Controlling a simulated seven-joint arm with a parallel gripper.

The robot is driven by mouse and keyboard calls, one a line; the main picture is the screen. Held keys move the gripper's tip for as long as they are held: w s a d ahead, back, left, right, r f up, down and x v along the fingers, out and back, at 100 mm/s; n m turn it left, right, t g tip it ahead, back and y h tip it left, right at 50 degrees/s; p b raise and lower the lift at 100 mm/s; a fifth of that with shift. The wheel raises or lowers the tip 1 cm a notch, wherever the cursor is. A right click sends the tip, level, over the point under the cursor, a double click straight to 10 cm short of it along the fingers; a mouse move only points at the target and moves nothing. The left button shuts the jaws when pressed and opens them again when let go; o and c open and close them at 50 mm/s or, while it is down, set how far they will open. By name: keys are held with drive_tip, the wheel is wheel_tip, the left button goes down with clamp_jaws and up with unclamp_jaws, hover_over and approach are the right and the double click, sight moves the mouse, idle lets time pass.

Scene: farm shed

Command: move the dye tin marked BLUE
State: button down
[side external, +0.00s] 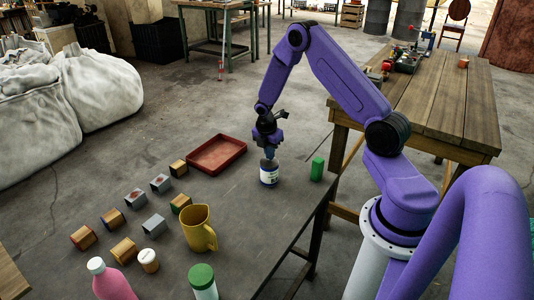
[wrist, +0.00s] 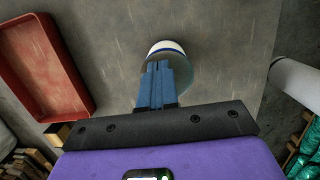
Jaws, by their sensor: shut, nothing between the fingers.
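A small tin (side external: 269,176) with a dark blue band and a white label stands upright on the dark table. The writing on its label is too small to read. My gripper (side external: 270,155) points down directly above the tin, with its fingers shut and empty. In the wrist view, the blue fingers (wrist: 157,68) lie together and overlap the tin (wrist: 166,47), hiding part of it. I cannot tell whether the fingertips touch its top.
Several small blocks (side external: 138,198), a yellow jug (side external: 199,229), a pink bottle (side external: 109,281) and a green-lidded jar (side external: 202,283) occupy the left and front. The table's right edge is close.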

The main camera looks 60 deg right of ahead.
drive_tip(key=shift+s+f, duration=0.15)
drive_tip(key=shift+f, duration=0.25)
drive_tip(key=a, duration=2)
drive_tip(key=shift+s+a, duration=0.15)
drive_tip(key=shift+a, duration=0.25)
drive_tip(key=a+r, duration=0.3)
drive_tip(key=r, duration=1.6)
drive_tip(key=s+a+r+m+y, duration=0.1)
drive_tip(key=s+r+m, duration=0.1)
drive_tip(key=s, duration=1.2)
drive_tip(key=s+a+r+m+y, duration=0.1)
drive_tip(key=s+r+m, duration=0.1)
drive_tip(key=s, duration=1.3)
drive_tip(key=shift+a+m, duration=0.3)
drive_tip(key=shift+m, duration=0.4)
